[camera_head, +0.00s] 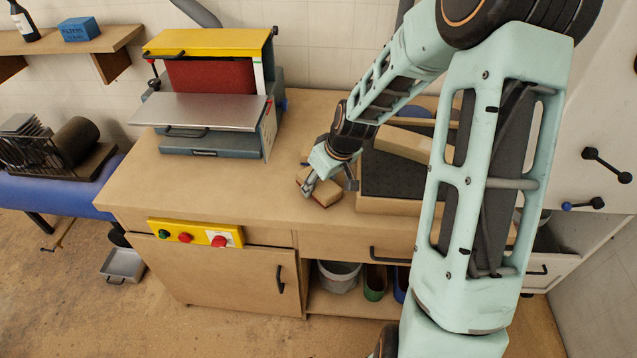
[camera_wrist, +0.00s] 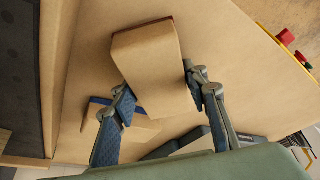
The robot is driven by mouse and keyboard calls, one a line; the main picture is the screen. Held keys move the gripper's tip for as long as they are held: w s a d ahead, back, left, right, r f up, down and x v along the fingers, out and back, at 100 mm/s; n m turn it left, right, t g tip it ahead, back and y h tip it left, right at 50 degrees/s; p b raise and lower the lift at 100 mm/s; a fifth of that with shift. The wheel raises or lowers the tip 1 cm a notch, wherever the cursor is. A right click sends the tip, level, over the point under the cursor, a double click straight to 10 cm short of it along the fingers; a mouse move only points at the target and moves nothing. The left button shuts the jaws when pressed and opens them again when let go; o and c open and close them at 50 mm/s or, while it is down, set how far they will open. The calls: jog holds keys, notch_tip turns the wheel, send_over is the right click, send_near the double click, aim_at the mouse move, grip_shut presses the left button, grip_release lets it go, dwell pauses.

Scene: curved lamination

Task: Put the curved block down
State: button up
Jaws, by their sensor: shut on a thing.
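The curved block (camera_head: 327,194) is a small tan piece with a dark red edge, low over the bench top in the head view. In the wrist view the curved block (camera_wrist: 155,65) fills the middle, with its bowed face toward the camera. My gripper (camera_head: 329,185) is shut on it; in the wrist view one finger of my gripper (camera_wrist: 160,88) lies on each side. I cannot tell whether the block touches the bench. A second tan piece with a blue edge (camera_wrist: 142,124) lies on the bench below, partly hidden by my left finger.
The workbench (camera_head: 215,192) is clear left of my gripper. A drum sander (camera_head: 212,115) stands at the back left. A dark-lined tray (camera_head: 390,172) with a long wooden piece (camera_head: 405,142) is to the right. A yellow switch panel (camera_head: 195,233) is on the front edge.

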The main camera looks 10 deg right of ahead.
jog(key=shift+f+b, duration=0.35)
jog(key=o, duration=0.8)
jog(key=shift+s, duration=0.1)
jog(key=o, duration=0.4)
jog(key=shift+f, duration=0.2)
jog(key=shift+r+p, duration=0.4)
jog(key=shift+r, duration=0.15)
jog(key=p+v, duration=0.2)
jog(key=v, duration=1)
